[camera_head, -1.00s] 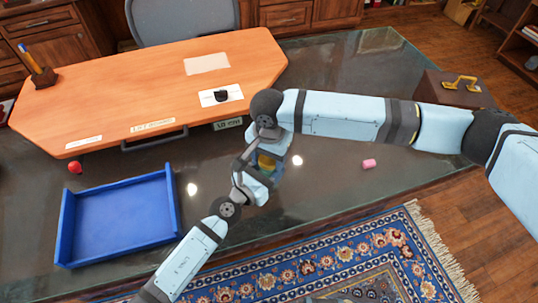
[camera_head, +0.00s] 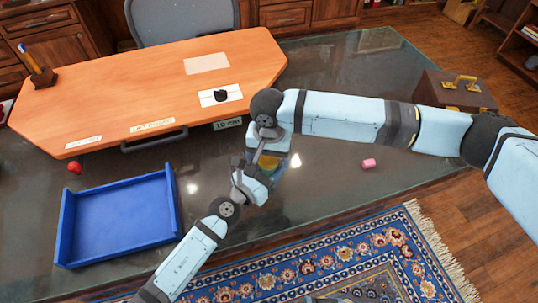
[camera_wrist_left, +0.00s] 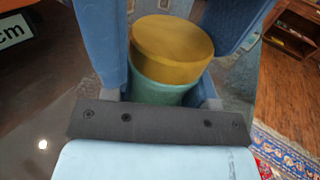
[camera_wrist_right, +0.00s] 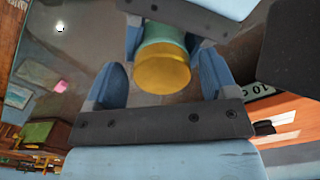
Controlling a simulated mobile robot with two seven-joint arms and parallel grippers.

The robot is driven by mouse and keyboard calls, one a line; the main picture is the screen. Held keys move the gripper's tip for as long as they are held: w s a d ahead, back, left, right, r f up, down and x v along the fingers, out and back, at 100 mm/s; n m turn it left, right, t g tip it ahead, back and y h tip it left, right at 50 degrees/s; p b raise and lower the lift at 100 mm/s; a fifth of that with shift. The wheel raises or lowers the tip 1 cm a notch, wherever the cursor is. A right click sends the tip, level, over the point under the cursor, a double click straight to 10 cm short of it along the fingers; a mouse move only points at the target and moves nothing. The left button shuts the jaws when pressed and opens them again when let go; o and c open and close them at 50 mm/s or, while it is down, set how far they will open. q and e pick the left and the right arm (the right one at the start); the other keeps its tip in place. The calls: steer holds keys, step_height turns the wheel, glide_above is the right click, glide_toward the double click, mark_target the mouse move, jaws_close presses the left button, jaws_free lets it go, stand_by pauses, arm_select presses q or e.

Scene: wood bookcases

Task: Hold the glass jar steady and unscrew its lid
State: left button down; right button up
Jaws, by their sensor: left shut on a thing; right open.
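The jar has a green-tinted body (camera_wrist_left: 160,88) and a round yellow-gold lid (camera_wrist_left: 172,40). In the left wrist view my left gripper (camera_wrist_left: 168,62) is shut on the jar's body, one blue finger on each side, with the lid above them. In the right wrist view the lid (camera_wrist_right: 162,72) faces my right gripper (camera_wrist_right: 162,80), which is open with a finger on each side of it and visible gaps. In the head view both grippers meet above the dark desk, and they mostly hide the jar.
A blue tray (camera_head: 61,228) is at the left of the dark glass-topped desk (camera_head: 340,190). A red ball (camera_head: 74,167) and a pink block (camera_head: 369,163) lie on the desk. An orange board (camera_head: 130,95) is behind; a brown case (camera_head: 440,95) is at the right.

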step_height(320, 180, up, 4)
steer(key=shift+a+f, duration=0.1)
steer(key=shift+r, duration=0.3)
steer(key=shift+c, duration=0.5)
step_height(320, 180, up, 3)
steer(key=m, duration=0.3)
steer(key=shift+r, duration=0.1)
step_height(320, 180, down, 8)
steer(key=shift+r, duration=0.2)
steer(key=shift+c, duration=0.3)
